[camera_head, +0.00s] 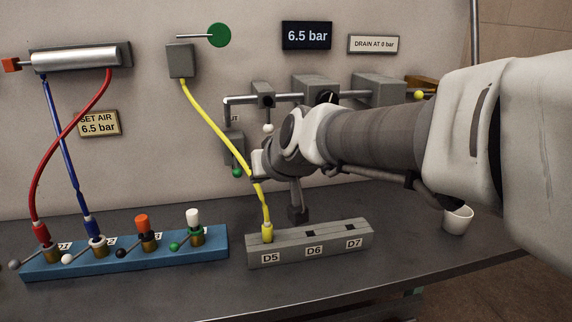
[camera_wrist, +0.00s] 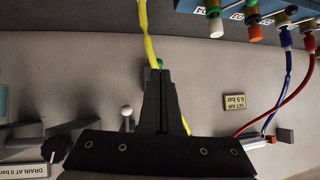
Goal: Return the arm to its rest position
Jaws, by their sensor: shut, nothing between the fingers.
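My gripper (camera_wrist: 160,75) is shut and empty in the wrist view, its two dark fingers pressed together. The fingers point towards the wall, which appears upside down there. In the head view my arm reaches in from the right, extended over the bench, and the fingers cannot be made out behind my wrist. The yellow hose (camera_head: 212,122) hangs from a grey wall block (camera_head: 180,61) and ends at D5 on the grey block (camera_head: 283,250). In the wrist view the yellow hose (camera_wrist: 148,40) passes behind the fingers; whether it touches them is unclear.
A blue block (camera_head: 130,262) at left carries red and blue hoses (camera_head: 77,166) and orange and white caps. Wall piping with a white knob (camera_head: 268,128) and a green knob (camera_head: 237,172) is close to my wrist. A white cup (camera_head: 457,219) stands under my arm.

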